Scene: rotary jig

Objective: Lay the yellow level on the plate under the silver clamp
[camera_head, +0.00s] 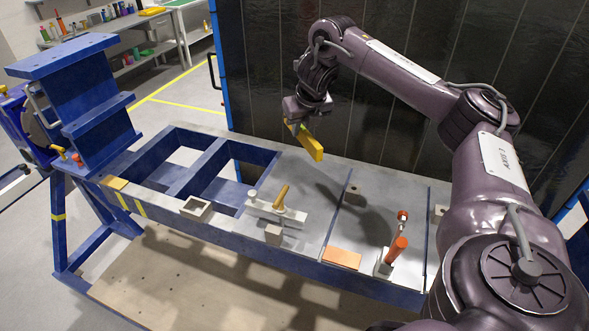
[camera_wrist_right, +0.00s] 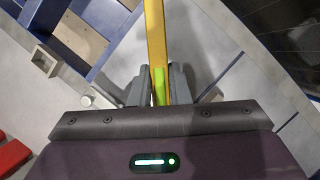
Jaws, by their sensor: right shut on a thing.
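The yellow level (camera_head: 314,149) is in my right gripper (camera_head: 298,124), held in the air above the back part of the grey plate (camera_head: 325,217), tilted down to the right. In the right wrist view, the two grey fingers (camera_wrist_right: 160,88) are shut on the yellow level (camera_wrist_right: 155,35), and its bright green vial shows between them. A silver clamp with a brass-coloured handle (camera_head: 281,198) and a light bar stands at the plate's left part, to the front left of the level. Another clamp with an orange handle (camera_head: 397,251) stands at the right. My left gripper is not in view.
The blue jig frame (camera_head: 205,165) has open gaps left of the plate. An orange block (camera_head: 342,259) lies near the front edge. A small hollow block (camera_head: 197,208) sits left of the silver clamp. A dark panelled wall (camera_head: 262,90) stands behind.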

